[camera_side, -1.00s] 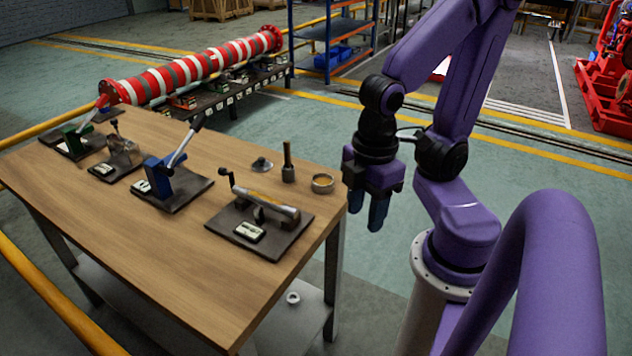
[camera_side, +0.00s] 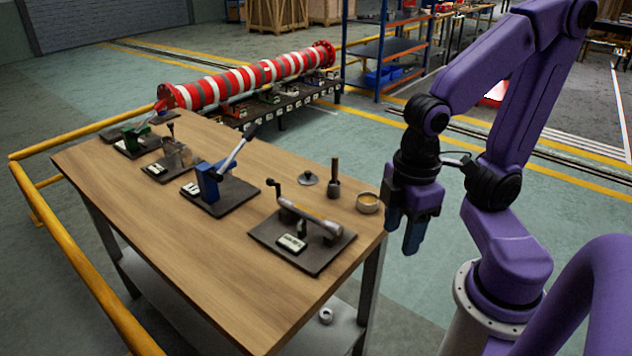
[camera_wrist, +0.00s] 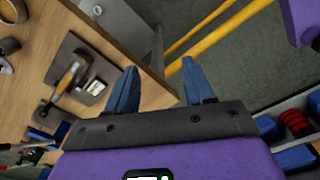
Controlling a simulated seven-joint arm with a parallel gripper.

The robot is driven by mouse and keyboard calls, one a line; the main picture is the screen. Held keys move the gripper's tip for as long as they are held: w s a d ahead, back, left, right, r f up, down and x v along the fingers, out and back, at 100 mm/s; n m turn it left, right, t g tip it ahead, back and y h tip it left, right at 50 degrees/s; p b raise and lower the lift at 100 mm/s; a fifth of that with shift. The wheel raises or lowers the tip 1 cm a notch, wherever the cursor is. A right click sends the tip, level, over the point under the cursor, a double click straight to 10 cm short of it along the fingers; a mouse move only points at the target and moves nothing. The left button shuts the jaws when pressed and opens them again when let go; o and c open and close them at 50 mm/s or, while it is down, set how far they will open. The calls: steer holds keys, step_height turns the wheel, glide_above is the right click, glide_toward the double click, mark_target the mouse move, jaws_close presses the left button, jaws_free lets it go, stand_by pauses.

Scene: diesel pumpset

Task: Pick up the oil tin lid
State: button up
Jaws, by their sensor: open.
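A small dark disc with a raised knob (camera_side: 308,178), which looks like the oil tin lid, lies flat near the back edge of the wooden table (camera_side: 250,285). I cannot identify it surely in the wrist view. My gripper (camera_side: 403,226) hangs beyond the table's right edge, fingers down, apart from everything.
Beside the disc stand a dark cylinder with a stem (camera_side: 334,183) and a metal ring-shaped cup (camera_side: 367,203). A lever device on a dark plate (camera_side: 302,238) is in front. A blue-bodied lever device (camera_side: 215,185) stands left. A pale ring (camera_side: 326,315) lies on the lower shelf.

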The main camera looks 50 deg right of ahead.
steer(key=w+a+r+m, duration=0.1)
steer(key=w+a+m, duration=0.1)
steer(key=w+m, duration=0.35)
steer(key=w+a+r+m, duration=0.2)
steer(key=w+m, duration=0.1)
steer(key=w, duration=0.6)
steer(key=w+d+m+h, duration=0.15)
steer(key=w+m, duration=0.25)
steer(key=w, duration=0.4)
steer(key=w+d+m+y, duration=0.1)
steer(key=w+d+m, duration=0.25)
steer(key=w, duration=0.35)
steer(key=m+h, duration=0.1)
steer(key=m, duration=1.5)
glide_above(308, 171)
steer(key=a, duration=0.1)
steer(key=f, duration=1.5)
steer(key=shift+w+f, duration=0.1)
steer(key=shift+w, duration=0.15)
steer(key=shift+s+d+f, duration=0.15)
steer(key=shift+d+f, duration=0.05)
steer(key=shift+f, duration=1.1)
steer(key=shift+s+d+f, duration=0.15)
steer(key=shift+f, duration=1.15)
